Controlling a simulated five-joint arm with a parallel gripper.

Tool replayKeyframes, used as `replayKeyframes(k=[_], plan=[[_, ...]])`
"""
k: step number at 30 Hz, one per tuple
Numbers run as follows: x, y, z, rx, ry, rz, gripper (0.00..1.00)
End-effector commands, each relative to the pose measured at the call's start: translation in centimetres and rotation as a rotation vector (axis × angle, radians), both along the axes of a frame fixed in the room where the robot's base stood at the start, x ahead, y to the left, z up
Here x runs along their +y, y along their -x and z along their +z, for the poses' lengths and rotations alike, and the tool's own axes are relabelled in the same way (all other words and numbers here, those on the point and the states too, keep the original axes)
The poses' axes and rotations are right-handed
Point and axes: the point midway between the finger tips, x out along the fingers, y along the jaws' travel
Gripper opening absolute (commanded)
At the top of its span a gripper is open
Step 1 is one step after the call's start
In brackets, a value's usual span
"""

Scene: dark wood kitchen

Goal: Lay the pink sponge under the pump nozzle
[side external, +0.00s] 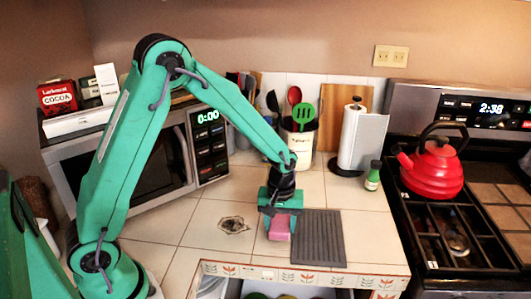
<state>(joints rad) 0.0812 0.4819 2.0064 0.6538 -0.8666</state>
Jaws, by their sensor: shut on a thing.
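The pink sponge (279,228) is at the lower end of my gripper (281,212), over the tiled counter just left of the dark grey ribbed mat (318,240). My gripper points down and is shut on the sponge; its fingers partly hide the sponge's top. I cannot tell whether the sponge touches the counter. I cannot make out a pump nozzle.
A paper towel roll (359,140) and a utensil crock (299,148) stand behind. A red kettle (432,168) sits on the stove at right. An open drawer (285,291) shows below the front edge.

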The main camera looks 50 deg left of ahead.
Motion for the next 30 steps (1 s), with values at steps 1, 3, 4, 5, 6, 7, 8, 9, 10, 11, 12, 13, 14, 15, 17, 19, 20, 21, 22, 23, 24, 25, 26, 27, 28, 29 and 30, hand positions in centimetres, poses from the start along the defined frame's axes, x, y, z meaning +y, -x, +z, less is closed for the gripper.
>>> replayKeyframes(k=[1, 3, 4, 5, 6, 7, 8, 9, 10, 11, 12, 13, 14, 15, 17, 19, 20, 21, 22, 23, 24, 25, 26, 27, 28, 29, 30], plan=[[0.0, 0.0, -0.6, 0.002, -0.001, 0.000, 0.24], [0.0, 0.0, -1.1, 0.001, 0.000, 0.000, 0.24], [0.0, 0.0, -1.3, 0.000, 0.000, 0.000, 0.24], [0.0, 0.0, -1.4, 0.000, 0.000, 0.000, 0.24], [0.0, 0.0, -1.4, 0.000, 0.000, 0.000, 0.24], [0.0, 0.0, -1.4, -0.001, 0.000, 0.000, 0.24], [0.0, 0.0, -1.4, -0.001, 0.000, 0.000, 0.24], [0.0, 0.0, -1.4, -0.001, 0.000, 0.000, 0.24], [0.0, 0.0, -1.4, -0.001, 0.000, 0.000, 0.24], [0.0, 0.0, -1.4, -0.001, 0.000, 0.000, 0.24], [0.0, 0.0, -1.4, -0.001, 0.000, 0.000, 0.24], [0.0, 0.0, -1.4, -0.001, 0.000, 0.000, 0.24], [0.0, 0.0, -1.4, -0.001, 0.001, 0.000, 0.24], [0.0, 0.0, -1.5, 0.000, 0.000, 0.000, 0.24], [0.0, 0.0, -1.6, 0.000, 0.000, 0.000, 0.24], [0.0, 0.0, -1.7, 0.000, 0.000, 0.000, 0.53], [0.0, 0.0, -1.7, 0.000, 0.000, 0.000, 0.59], [0.0, 0.0, -1.7, 0.000, 0.000, 0.000, 0.66], [0.0, 0.0, -1.7, 0.000, 0.000, 0.000, 0.71], [0.0, 0.0, -1.7, 0.000, 0.000, 0.000, 0.71], [0.0, 0.0, -1.7, 0.000, 0.000, 0.000, 0.71], [0.0, 0.0, -1.7, 0.000, 0.000, 0.000, 0.71], [0.0, 0.0, -1.7, 0.000, 0.000, 0.000, 0.71], [0.0, 0.0, -1.7, 0.000, 0.000, 0.000, 0.71], [0.0, 0.0, -1.7, 0.000, 0.000, 0.000, 0.71], [0.0, 0.0, -1.7, 0.000, 0.000, 0.000, 0.71], [0.0, 0.0, -1.7, 0.000, 0.000, 0.000, 0.71]])
